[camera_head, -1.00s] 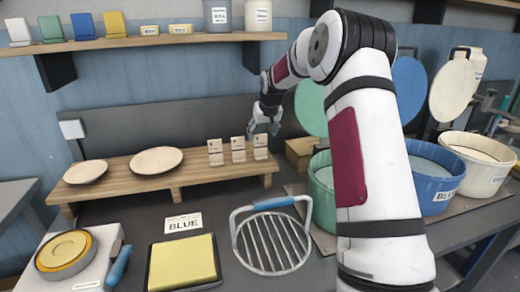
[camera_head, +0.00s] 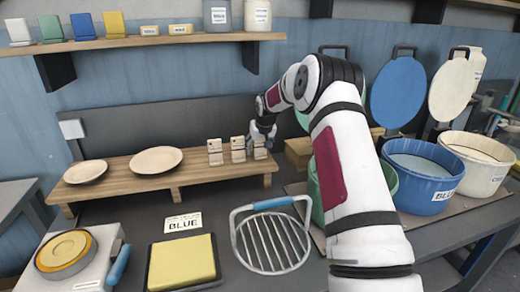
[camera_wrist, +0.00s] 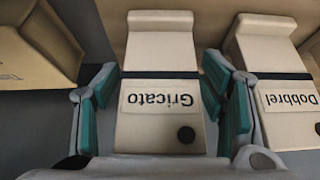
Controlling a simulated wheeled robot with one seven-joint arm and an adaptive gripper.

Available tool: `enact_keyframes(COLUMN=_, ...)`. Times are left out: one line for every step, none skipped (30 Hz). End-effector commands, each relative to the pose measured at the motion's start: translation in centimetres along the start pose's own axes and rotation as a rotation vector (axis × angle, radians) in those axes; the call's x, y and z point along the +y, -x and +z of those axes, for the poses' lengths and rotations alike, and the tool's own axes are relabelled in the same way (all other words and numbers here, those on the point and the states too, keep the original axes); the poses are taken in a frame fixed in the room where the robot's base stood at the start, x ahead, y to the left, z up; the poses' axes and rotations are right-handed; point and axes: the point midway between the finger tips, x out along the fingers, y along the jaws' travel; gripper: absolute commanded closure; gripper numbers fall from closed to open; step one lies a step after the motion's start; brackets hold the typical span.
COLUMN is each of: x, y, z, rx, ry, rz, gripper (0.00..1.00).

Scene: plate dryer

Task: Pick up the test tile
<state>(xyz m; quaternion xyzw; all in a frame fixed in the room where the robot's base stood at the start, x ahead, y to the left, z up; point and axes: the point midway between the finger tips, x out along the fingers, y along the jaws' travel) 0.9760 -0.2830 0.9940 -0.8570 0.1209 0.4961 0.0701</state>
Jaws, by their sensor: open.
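Several small white test tiles stand in a row of three spots on the wooden riser (camera_head: 140,188). The left tile (camera_head: 215,152), the middle tile (camera_head: 238,149) and the right tile (camera_head: 260,153) each show a dark spot. My gripper (camera_head: 262,136) is at the right tile, partly covering its top. In the wrist view, a white tile labelled "Gricato" (camera_wrist: 155,128), its label upside down, lies between the open teal fingers of my gripper (camera_wrist: 160,90). Slim gaps show beside it. A tile labelled "Dobbrel" (camera_wrist: 285,125) is close beyond the right finger.
A wooden box (camera_head: 298,150) stands right of the riser; its edge fills the wrist view's upper left. Two pale plates (camera_head: 156,160) sit on the riser's left. Glaze buckets (camera_head: 420,175) stand at right. A wire rack (camera_head: 272,243) and yellow pad (camera_head: 183,262) lie in front.

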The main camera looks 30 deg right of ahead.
Motion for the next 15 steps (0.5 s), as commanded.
enact_keyframes(x=-0.01, y=0.01, z=0.00, rx=0.000, ry=0.000, rz=0.000, gripper=0.35)
enact_keyframes(x=-0.01, y=0.01, z=0.00, rx=0.000, ry=0.000, rz=0.000, gripper=0.35)
enact_keyframes(x=-0.01, y=0.02, z=0.00, rx=0.000, ry=0.000, rz=0.000, gripper=0.44)
enact_keyframes(x=-0.01, y=0.02, z=0.00, rx=0.000, ry=0.000, rz=0.000, gripper=0.51)
enact_keyframes(x=-0.01, y=0.02, z=0.01, rx=0.000, ry=0.000, rz=0.000, gripper=0.58)
enact_keyframes(x=-0.01, y=0.02, z=0.01, rx=0.000, ry=0.000, rz=0.000, gripper=0.67)
enact_keyframes(x=-0.01, y=0.02, z=0.01, rx=0.000, ry=0.000, rz=0.000, gripper=0.74)
enact_keyframes(x=-0.01, y=0.02, z=0.01, rx=0.000, ry=0.000, rz=0.000, gripper=0.80)
enact_keyframes(x=-0.01, y=0.02, z=0.02, rx=0.000, ry=0.000, rz=0.000, gripper=0.89)
enact_keyframes(x=-0.01, y=0.02, z=0.02, rx=0.000, ry=0.000, rz=0.000, gripper=0.91)
enact_keyframes(x=-0.01, y=0.02, z=0.02, rx=0.000, ry=0.000, rz=0.000, gripper=0.91)
enact_keyframes(x=0.00, y=0.04, z=-0.01, rx=0.000, ry=0.000, rz=0.000, gripper=0.91)
enact_keyframes(x=0.00, y=0.04, z=-0.01, rx=0.000, ry=0.000, rz=0.000, gripper=0.91)
enact_keyframes(x=0.00, y=0.04, z=-0.01, rx=0.000, ry=0.000, rz=0.000, gripper=0.91)
enact_keyframes(x=0.00, y=0.03, z=-0.01, rx=0.000, ry=0.000, rz=0.000, gripper=0.91)
